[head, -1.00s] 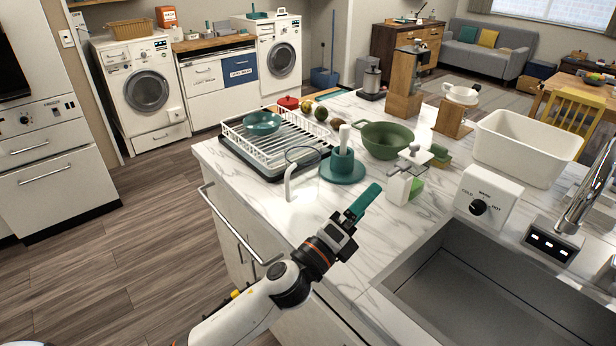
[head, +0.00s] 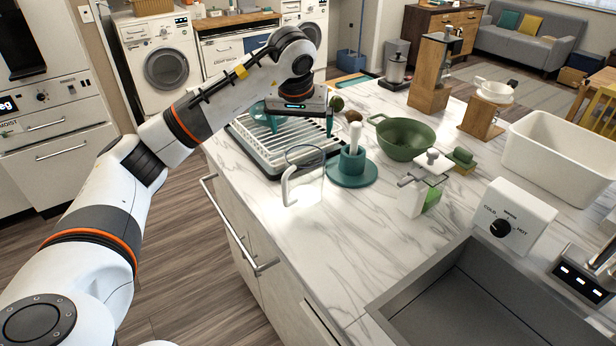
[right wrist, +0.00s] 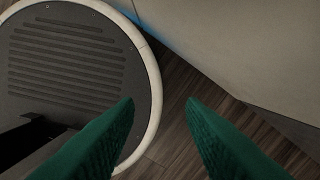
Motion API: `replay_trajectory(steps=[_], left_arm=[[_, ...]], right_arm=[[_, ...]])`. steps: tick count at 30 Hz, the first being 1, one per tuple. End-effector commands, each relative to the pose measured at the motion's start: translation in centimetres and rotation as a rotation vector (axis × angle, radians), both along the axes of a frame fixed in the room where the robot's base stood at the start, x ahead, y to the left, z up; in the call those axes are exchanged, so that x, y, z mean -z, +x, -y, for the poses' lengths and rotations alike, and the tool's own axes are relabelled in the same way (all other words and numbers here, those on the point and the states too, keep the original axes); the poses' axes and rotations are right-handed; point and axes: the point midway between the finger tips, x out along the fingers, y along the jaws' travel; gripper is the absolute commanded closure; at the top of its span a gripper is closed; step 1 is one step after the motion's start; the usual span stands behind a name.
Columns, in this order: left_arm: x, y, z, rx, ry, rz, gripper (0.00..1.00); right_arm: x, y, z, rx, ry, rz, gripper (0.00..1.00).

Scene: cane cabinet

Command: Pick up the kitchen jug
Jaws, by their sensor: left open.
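The kitchen jug (head: 288,187), clear with a white handle, appears to stand upright on the marble counter near its left edge in the head view. Its clear body is hard to make out. My left gripper (head: 300,128) is open, its teal fingers apart, above the dish rack and beyond the jug. It does not touch the jug. My right gripper (right wrist: 162,102) is open and empty in the right wrist view, with floor and a round grey base below it. The head view does not show it.
A teal holder (head: 350,170) stands close to the jug's right, with a green colander (head: 404,139) and a soap dispenser (head: 412,195) further right. The sink (head: 470,300) is at front right. Bare counter lies before the jug.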

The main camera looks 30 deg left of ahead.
Motion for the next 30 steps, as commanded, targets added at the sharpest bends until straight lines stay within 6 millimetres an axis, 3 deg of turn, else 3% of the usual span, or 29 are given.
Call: replay_trajectory(steps=[9,16,22,30], left_arm=[[4.6,1.6,-0.9,-0.002,0.006,-0.009,0.0],[6.3,2.2,-1.0,0.0,0.004,-0.006,0.0],[9.0,2.8,-0.9,0.0,0.002,-0.01,0.0],[11.1,3.6,-1.3,0.0,0.004,-0.004,0.0]], right_arm=[[-1.8,-0.5,0.0,0.0,-0.001,-0.007,0.64],[-2.4,-0.5,-0.2,0.001,0.002,-0.008,0.64],[-4.5,-0.5,-0.4,0.002,0.004,-0.007,0.64],[-4.7,-0.4,-0.3,0.002,0.004,-0.006,0.64]])
